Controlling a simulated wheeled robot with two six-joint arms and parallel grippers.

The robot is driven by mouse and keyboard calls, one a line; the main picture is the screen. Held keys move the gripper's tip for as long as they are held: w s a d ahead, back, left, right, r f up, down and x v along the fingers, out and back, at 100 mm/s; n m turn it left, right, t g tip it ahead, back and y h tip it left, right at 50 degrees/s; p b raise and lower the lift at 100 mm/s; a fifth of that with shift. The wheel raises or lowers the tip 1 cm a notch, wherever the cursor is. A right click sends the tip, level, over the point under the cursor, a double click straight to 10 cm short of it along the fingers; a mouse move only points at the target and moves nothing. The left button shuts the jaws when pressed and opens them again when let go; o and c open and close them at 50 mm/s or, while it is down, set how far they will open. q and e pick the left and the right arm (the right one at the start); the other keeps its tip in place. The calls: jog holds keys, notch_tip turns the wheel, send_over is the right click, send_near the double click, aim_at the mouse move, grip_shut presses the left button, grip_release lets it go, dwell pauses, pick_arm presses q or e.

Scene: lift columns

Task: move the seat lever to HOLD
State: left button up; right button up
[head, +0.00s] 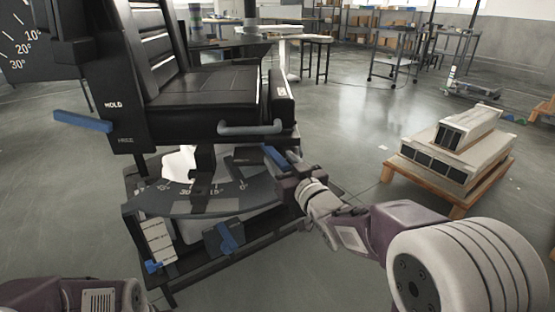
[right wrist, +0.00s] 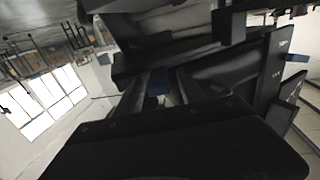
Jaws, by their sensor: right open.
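The black seat (head: 205,88) stands at the left in the head view. A blue lever (head: 83,121) sticks out leftward from its side panel, between the marks HOLD above and FREE below, tilted slightly. The same panel seems to show at the right of the right wrist view, with a blue bar (right wrist: 295,58). My right gripper (head: 281,165) is open below the seat's front right corner, well to the right of that lever. A small blue piece (head: 275,157) is at its fingers; whether it touches them I cannot tell. My left gripper is out of view; only part of that arm shows.
A wooden pallet with grey blocks (head: 450,150) stands at the right. The floor between is clear.

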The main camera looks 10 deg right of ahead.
aim_at(274, 155)
jog(key=shift+w+a, duration=0.15)
jog(key=shift+w, duration=0.5)
jog(key=shift+w+a, duration=0.15)
jog(key=shift+w, duration=0.45)
grip_shut()
dwell(0.4)
